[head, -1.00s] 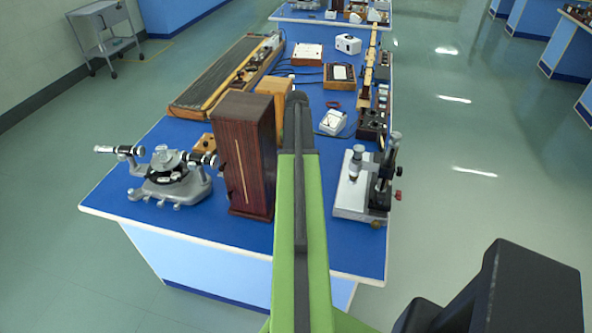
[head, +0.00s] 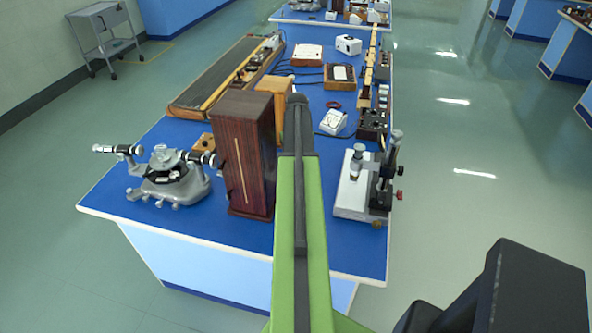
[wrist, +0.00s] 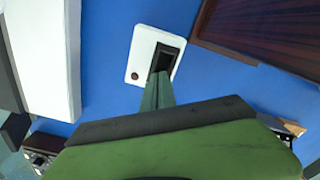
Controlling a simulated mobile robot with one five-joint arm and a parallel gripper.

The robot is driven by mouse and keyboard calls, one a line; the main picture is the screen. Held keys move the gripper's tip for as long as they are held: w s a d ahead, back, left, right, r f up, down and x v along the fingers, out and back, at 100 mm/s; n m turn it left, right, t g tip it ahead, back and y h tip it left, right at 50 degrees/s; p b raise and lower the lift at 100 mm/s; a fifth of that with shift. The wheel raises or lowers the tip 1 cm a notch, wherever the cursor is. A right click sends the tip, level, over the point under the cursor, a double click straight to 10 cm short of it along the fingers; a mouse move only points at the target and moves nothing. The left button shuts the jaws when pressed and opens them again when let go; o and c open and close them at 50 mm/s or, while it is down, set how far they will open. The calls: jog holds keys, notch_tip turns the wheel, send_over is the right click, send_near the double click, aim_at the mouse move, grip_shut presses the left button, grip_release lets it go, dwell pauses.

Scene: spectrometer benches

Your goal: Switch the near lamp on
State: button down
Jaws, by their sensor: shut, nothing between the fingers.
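A small white switch box (wrist: 142,50) with a black rocker or recess (wrist: 163,59) and a dark red round spot (wrist: 135,76) lies on the blue bench top in the wrist view. My gripper (wrist: 158,82) is shut and empty, with its tip over or against the lower edge of the black part; I cannot tell whether it touches. In the head view my arm hides the gripper and the switch box. A tall dark wooden housing (head: 247,155) with a pale vertical slit stands left of my arm. I cannot tell whether it is the near lamp or whether any lamp is lit.
A grey spectrometer-like instrument (head: 172,180) stands left of the housing. A white-based instrument with a dark column (head: 354,198) stands to the right of my arm. A lighter wooden box (head: 274,88) and several meters stand farther back.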

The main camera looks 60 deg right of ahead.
notch_tip(320, 180, up, 7)
jog(key=p, duration=0.7)
dwell(0.4)
